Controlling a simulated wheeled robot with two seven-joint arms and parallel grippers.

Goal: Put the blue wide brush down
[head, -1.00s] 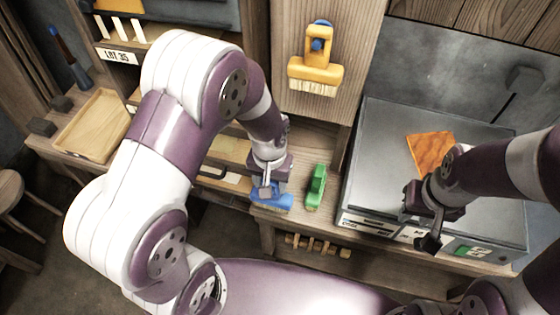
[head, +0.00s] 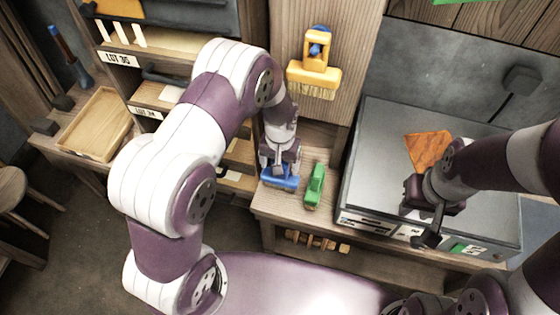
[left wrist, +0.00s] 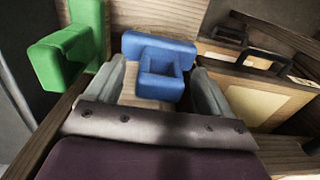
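The blue wide brush (head: 281,178) is at the left end of the wooden bench, just left of the green brush (head: 315,186). My left gripper (head: 279,163) is right above it. In the left wrist view, the blue brush (left wrist: 160,62) shows between and just beyond the fingertips of my left gripper (left wrist: 162,82). The fingers stand apart, with bare wood showing beside the handle, so the gripper looks open around it.
A yellow brush (head: 315,70) hangs on the wooden panel behind. A grey slab (head: 385,150) with an orange patterned piece (head: 427,150) fills the right. A wooden tray (head: 95,125) lies at the left. The green brush (left wrist: 70,50) stands close beside my left gripper.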

